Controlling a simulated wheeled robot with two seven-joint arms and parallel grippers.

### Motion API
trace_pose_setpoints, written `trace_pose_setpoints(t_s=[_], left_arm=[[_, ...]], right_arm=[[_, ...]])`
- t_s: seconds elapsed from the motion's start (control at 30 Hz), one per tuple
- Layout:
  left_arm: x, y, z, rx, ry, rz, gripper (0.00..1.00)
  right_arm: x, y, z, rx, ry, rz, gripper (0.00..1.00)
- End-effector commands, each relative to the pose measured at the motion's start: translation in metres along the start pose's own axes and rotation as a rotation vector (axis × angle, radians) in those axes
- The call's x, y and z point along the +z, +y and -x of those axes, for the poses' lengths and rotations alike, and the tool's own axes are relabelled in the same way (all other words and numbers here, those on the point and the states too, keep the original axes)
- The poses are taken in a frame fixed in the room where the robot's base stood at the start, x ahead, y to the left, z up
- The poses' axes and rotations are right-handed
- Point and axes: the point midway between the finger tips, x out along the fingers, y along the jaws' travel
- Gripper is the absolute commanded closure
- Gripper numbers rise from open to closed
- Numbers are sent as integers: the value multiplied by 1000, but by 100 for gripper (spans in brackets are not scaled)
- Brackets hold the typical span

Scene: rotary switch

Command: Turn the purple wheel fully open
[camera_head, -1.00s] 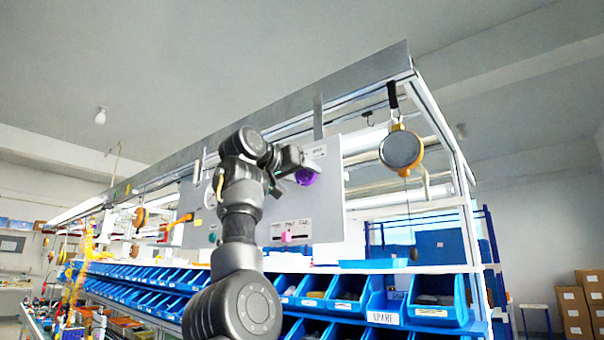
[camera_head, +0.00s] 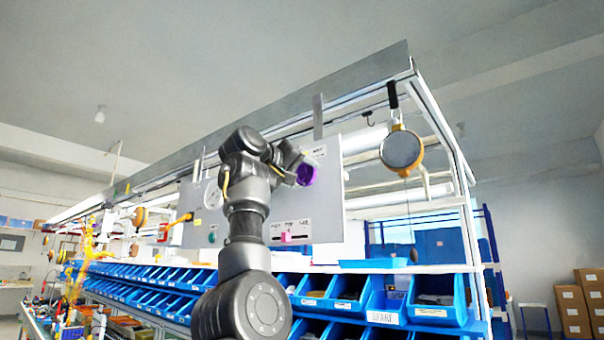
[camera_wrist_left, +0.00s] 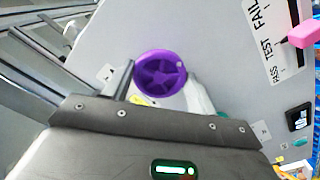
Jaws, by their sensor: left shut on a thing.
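The purple wheel (camera_head: 307,175) is mounted on a grey upright panel (camera_head: 328,200). It also shows in the left wrist view (camera_wrist_left: 160,73), where its round rim and spoked face are in sight. My left gripper (camera_wrist_left: 163,88) is at the wheel, with one dark finger on its left side and a pale finger on its lower right. It is shut on the wheel. In the head view my left wrist partly covers the wheel's left side. My right gripper is in neither view.
The panel also bears a pink slider (camera_head: 286,238) beside a PASS/TEST/FAIL label, a green button (camera_head: 212,238) and a round gauge (camera_head: 212,196). A round orange-rimmed device (camera_head: 401,150) hangs at the right. Blue bins (camera_head: 440,300) line the shelf below.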

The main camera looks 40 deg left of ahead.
Motion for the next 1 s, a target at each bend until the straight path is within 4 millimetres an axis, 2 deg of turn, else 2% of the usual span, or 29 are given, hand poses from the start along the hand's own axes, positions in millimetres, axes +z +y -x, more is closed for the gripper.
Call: trace_pose_setpoints(t_s=[0.27, 0.3, 0.47, 0.77, 0.87, 1.0], left_arm=[[2, -1, -1, -2, -7, 4, 66], [2, -1, -1, -2, -7, 4, 40], [1, -1, -1, -1, -4, 3, 21], [1, -1, 2, 0, -1, 2, 21], [2, -2, 11, 0, 1, 2, 21], [3, -3, 37, 0, 3, 2, 21]], right_arm=[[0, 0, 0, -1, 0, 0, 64], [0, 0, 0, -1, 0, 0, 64], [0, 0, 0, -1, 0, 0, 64], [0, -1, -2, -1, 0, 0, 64], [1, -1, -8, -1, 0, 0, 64], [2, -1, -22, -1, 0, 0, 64]])
